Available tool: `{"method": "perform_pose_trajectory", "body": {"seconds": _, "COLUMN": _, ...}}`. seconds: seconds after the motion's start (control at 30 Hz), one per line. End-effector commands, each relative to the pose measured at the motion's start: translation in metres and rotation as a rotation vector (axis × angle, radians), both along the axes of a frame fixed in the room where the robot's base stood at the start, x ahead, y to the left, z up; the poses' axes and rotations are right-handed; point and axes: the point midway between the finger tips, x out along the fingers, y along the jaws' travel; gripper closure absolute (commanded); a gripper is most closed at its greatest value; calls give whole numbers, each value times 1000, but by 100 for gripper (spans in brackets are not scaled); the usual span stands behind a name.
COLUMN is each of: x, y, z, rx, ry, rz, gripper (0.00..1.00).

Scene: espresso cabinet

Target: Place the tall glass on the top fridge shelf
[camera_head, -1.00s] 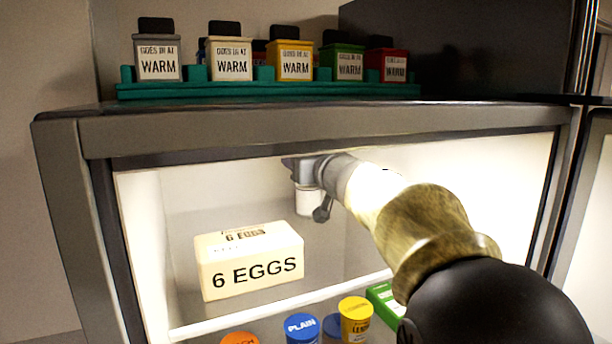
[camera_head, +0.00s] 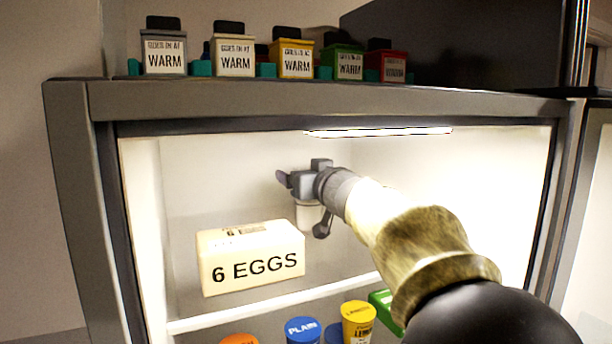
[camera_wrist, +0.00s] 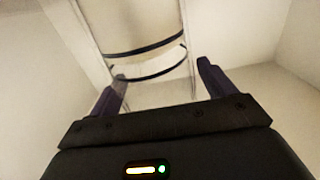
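My gripper (camera_head: 306,195) is inside the lit top compartment of the fridge, behind and right of the egg box. The tall glass (camera_head: 309,215) shows as a pale, whitish cylinder just below my gripper, upright. In the wrist view the clear glass (camera_wrist: 140,35) with dark curved rim lines lies between the two fingers (camera_wrist: 160,80). My gripper is shut on it. The top fridge shelf (camera_head: 270,305) shows by its white front edge. I cannot tell whether the glass bottom touches the shelf.
A "6 EGGS" box (camera_head: 252,262) stands on the shelf at left. Below are tubs with orange, blue and yellow lids (camera_head: 358,312) and a green box (camera_head: 383,303). Labelled canisters (camera_head: 234,58) stand on the fridge top. The compartment's right side looks clear.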

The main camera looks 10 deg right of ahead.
Motion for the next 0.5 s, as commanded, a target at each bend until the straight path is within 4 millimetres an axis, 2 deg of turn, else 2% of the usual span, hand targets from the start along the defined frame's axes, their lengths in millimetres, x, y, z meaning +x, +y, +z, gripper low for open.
{"method": "perform_pose_trajectory", "body": {"seconds": 0.33, "x": -1, "y": -1, "z": 4, "rx": 1, "ry": -1, "rz": -1, "gripper": 18}}
{"method": "perform_pose_trajectory", "body": {"seconds": 0.5, "x": -18, "y": -6, "z": 3, "rx": 3, "ry": -3, "rz": -3, "gripper": 18}}
